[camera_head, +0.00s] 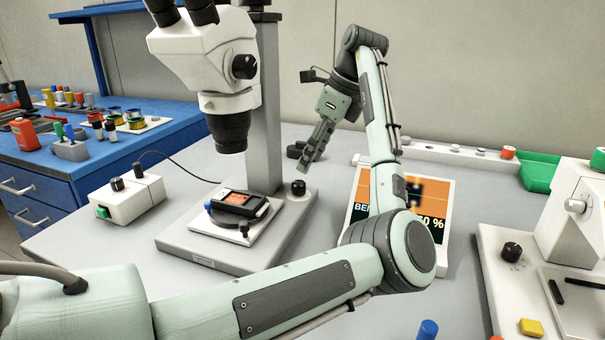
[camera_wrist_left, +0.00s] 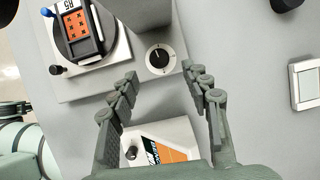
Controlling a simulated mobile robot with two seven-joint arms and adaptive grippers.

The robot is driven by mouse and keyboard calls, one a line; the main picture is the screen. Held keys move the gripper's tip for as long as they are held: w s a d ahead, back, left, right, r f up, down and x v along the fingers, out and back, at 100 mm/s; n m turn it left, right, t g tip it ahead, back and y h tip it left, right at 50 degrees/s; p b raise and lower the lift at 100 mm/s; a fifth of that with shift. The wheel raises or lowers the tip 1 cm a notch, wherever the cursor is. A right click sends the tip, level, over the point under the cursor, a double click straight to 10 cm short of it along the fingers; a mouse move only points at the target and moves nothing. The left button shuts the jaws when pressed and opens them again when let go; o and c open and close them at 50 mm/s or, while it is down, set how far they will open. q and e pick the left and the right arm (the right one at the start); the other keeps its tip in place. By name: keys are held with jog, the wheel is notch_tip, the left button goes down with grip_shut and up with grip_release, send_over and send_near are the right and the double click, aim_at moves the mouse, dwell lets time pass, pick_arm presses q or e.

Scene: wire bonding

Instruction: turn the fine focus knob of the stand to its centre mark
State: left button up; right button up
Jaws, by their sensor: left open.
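The microscope stand (camera_head: 190,243) has a black knob (camera_head: 298,187) at the right corner of its base. In the left wrist view the knob (camera_wrist_left: 158,57) sits on a round white dial with dark marks; its exact pointer setting is too small to read. My left gripper (camera_head: 309,158) hangs above and behind the knob in the head view, fingers pointing down. My right gripper is out of view.
The microscope head (camera_head: 205,45) and column (camera_head: 265,100) stand left of the gripper. A dark device (camera_head: 240,203) lies on the base. A screen panel (camera_head: 355,212) sits right of it, partly behind my left arm. A white control box (camera_head: 130,200) is at left.

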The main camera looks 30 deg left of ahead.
aim_at(299, 183)
pick_arm(q)
jog(key=x, duration=0.6)
jog(key=shift+s+a+f, duration=0.1)
jog(key=shift+f, duration=0.25)
grip_shut()
